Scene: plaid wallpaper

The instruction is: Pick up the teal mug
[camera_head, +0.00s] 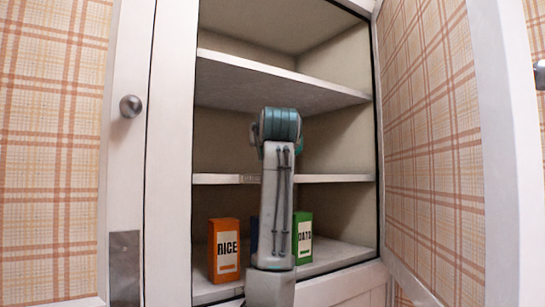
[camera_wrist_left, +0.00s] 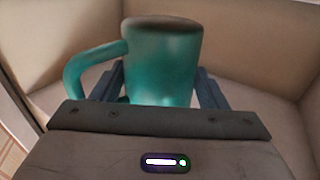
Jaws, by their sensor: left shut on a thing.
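The teal mug (camera_wrist_left: 160,58) is upright in the left wrist view, with its handle (camera_wrist_left: 85,72) to the left and its dark rim at the top. My left gripper (camera_wrist_left: 158,92) is shut on the mug, one dark finger on each side of its body. In the head view my left arm reaches up in front of the open cabinet, at about middle-shelf height. It hides the gripper and most or all of the mug there. I cannot tell whether the mug touches a shelf. My right gripper is in neither view.
An orange rice box (camera_head: 224,250) and a green box (camera_head: 303,238) stand on the lower shelf, with a partly hidden blue item (camera_head: 254,234) between them. The middle shelf (camera_head: 335,178) and upper shelf (camera_head: 235,80) edges are close to my arm. Open doors flank the cabinet.

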